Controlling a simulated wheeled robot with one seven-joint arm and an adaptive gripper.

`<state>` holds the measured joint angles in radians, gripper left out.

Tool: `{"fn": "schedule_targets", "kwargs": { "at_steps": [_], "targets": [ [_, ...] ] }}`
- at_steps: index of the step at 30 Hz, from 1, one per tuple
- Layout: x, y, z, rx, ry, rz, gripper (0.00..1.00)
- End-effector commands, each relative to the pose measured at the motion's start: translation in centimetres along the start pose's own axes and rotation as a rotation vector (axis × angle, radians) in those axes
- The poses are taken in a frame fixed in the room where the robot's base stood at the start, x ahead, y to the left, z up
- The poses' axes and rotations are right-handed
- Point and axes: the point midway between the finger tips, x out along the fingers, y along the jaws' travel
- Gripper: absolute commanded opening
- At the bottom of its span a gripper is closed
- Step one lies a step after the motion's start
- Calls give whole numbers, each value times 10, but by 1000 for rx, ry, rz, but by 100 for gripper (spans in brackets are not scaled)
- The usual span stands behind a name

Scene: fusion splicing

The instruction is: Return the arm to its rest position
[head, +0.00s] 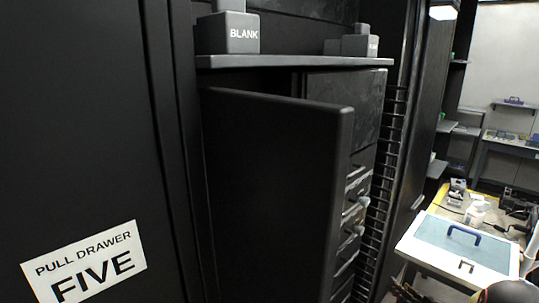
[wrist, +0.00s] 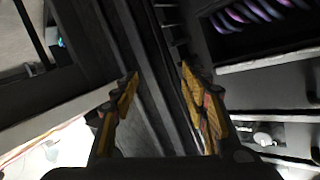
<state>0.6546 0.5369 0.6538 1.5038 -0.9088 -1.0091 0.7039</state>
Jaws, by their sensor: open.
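My gripper (wrist: 160,71) shows in the wrist view with its two yellow-and-black fingers apart and nothing between them. Beyond the fingers are long dark upright edges of a cabinet or rack; I cannot tell how close they are. In the head view the gripper cannot be made out clearly; a dark rounded part at the bottom right corner may be part of my arm.
A dark cabinet door (head: 275,180) stands ajar in front of stacked drawers (head: 356,205). Grey blocks marked BLANK (head: 229,33) sit on the shelf (head: 290,61) above. At right, a blue-topped white case (head: 463,246) rests on a cluttered bench. A "PULL DRAWER FIVE" sign (head: 85,264) is at left.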

Motion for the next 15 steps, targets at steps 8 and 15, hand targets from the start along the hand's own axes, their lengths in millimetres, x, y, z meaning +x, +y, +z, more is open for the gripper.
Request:
{"fn": "schedule_targets", "kwargs": {
  "at_steps": [8, 15],
  "targets": [
    [-47, 44, 18, -96, -273, 334, 45],
    [-118, 24, 12, -140, -530, 524, 45]
  ]
}}
